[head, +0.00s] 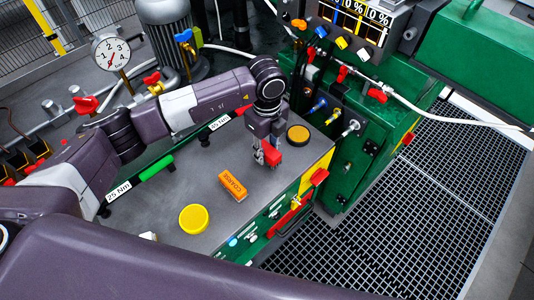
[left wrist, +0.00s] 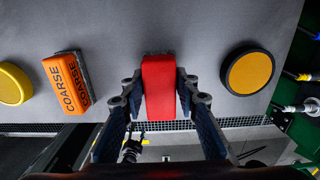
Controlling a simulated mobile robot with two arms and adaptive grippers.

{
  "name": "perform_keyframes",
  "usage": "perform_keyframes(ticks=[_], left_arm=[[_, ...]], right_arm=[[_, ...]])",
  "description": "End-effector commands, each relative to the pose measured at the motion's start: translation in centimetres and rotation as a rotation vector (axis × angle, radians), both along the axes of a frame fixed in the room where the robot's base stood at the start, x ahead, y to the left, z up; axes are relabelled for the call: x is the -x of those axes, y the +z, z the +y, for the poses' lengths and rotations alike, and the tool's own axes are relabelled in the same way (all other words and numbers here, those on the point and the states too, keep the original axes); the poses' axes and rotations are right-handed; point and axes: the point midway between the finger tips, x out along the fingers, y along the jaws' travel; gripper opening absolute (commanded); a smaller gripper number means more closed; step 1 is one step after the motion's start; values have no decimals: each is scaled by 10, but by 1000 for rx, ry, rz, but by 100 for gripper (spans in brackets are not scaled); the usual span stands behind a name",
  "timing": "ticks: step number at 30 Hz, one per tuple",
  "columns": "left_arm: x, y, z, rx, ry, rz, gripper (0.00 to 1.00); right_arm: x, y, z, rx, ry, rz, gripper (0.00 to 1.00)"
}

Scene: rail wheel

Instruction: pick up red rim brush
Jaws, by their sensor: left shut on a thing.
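The red rim brush (head: 271,154) shows as a small red block at the right part of the grey bench top. In the left wrist view the red brush (left wrist: 159,86) stands between the two fingers, with its plain red face towards the camera. My left gripper (head: 266,156) points down over the bench and is shut on the brush; the fingers (left wrist: 159,91) touch its two sides. Whether the brush still touches the bench top, I cannot tell. The underside of the brush is hidden. My right gripper is not in view.
An orange block marked COARSE (head: 233,186) and a yellow disc (head: 194,219) lie left of the brush. A black-rimmed yellow disc (head: 298,135) lies right of it. A green-handled wrench (head: 157,168) lies along the back edge. A green cabinet (head: 350,160) stands close on the right.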

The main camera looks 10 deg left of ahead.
Motion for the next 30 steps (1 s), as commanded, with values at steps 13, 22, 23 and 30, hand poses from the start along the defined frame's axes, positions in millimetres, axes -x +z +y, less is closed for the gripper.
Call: perform_keyframes(ticks=[13,22,23,30], left_arm=[[-2,109,0,1,-1,-9,4],[-1,165,0,-1,0,-4,4],[-1,168,0,-1,0,-3,4],[0,181,0,0,-1,-1,4]], right_arm=[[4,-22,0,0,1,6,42],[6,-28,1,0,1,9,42],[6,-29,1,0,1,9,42],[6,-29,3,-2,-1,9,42]])
